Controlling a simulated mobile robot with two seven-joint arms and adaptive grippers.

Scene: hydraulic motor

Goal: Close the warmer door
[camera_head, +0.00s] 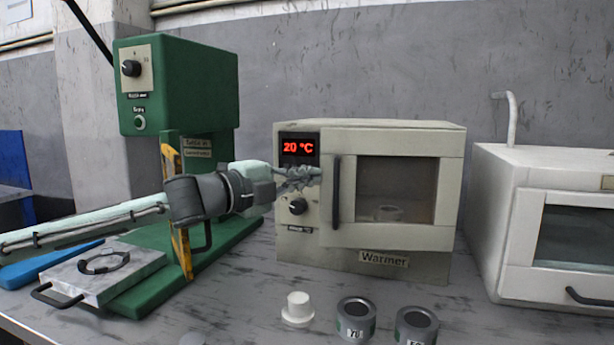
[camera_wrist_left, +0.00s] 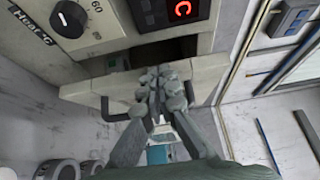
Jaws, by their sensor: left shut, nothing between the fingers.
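The warmer (camera_head: 300,255) is a cream box on the bench with a red "20 °C" display. Its door (camera_head: 390,238) has a window and a dark vertical handle (camera_head: 336,192) on its left side. The door looks slightly ajar: the left wrist view shows a dark gap behind the door edge (camera_wrist_left: 82,92). My left gripper (camera_head: 300,174) is shut and empty, in front of the control panel by the door's handle-side edge. It also shows in the left wrist view (camera_wrist_left: 160,82), over that edge; contact cannot be told. My right gripper is not in view.
A green press (camera_head: 180,85) stands left, behind my left arm. A white plug (camera_head: 297,309) and two grey cans (camera_head: 356,320) (camera_head: 416,326) stand in front of the warmer. A second white oven (camera_head: 505,230) is on the right. A small dish (camera_head: 388,212) shows through the window.

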